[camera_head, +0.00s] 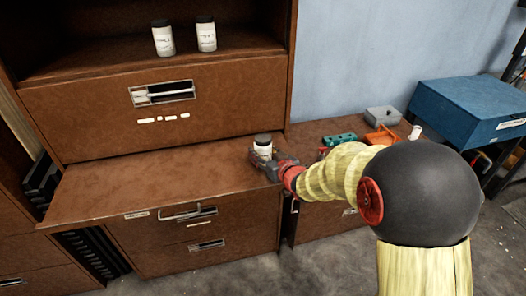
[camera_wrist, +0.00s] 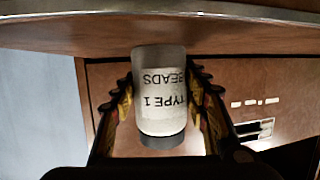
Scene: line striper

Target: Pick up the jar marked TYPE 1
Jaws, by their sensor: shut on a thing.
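The jar marked TYPE 1 (camera_wrist: 160,95) is a white jar with a dark lid. It appears upside down in the wrist view, with "TYPE 1" and "BEADS" printed on it. My gripper (camera_wrist: 163,105) is shut on the jar, with one finger on each side of it. In the head view the jar (camera_head: 263,149) stands upright at the end of my gripper (camera_head: 268,163), at the right end of the brown pull-out shelf. Whether its base touches the shelf cannot be told.
Two similar jars, a left one (camera_head: 163,38) and a right one (camera_head: 206,35), stand on the upper cabinet shelf. The pull-out shelf (camera_head: 140,185) is bare to the left. A green item (camera_head: 338,140), an orange bin (camera_head: 382,137) and a blue box (camera_head: 468,108) lie to the right.

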